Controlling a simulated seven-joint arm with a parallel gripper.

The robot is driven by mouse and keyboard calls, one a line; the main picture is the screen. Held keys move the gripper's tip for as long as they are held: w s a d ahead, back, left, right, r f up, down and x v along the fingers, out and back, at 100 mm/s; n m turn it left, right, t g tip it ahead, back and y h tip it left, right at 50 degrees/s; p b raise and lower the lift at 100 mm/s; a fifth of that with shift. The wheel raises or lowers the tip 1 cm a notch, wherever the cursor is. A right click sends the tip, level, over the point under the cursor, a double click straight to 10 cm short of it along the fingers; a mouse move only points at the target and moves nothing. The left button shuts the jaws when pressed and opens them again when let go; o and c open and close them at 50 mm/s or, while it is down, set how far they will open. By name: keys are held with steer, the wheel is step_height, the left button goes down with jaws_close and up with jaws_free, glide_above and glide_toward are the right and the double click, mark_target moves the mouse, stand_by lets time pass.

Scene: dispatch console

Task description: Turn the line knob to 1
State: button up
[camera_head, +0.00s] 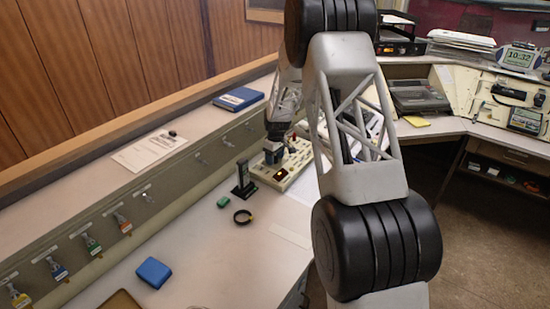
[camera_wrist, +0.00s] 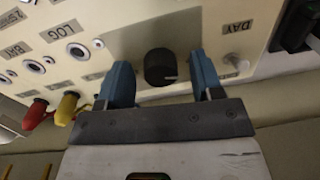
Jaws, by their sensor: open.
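A black round knob (camera_wrist: 160,68) with a white pointer mark is on a cream panel (camera_wrist: 220,25) in the wrist view. The mark points to the right of the picture. No number or "line" label can be read at this knob. My gripper (camera_wrist: 161,77) is open, with one blue finger on each side of the knob and a visible gap on both sides. In the head view, my gripper (camera_head: 273,149) is down at the cream console (camera_head: 265,176) on the desk, and the knob is hidden there.
Jacks (camera_wrist: 77,52), red and yellow plugs (camera_wrist: 68,107) and a toggle near a "DAY" label (camera_wrist: 237,29) flank the knob. A black stand (camera_head: 244,181) is left of the console.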

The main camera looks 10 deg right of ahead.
steer(key=c, duration=0.9)
steer(key=shift+m, duration=0.5)
steer(key=m, duration=0.8)
steer(key=shift+m, duration=0.3)
steer(key=o, duration=0.9)
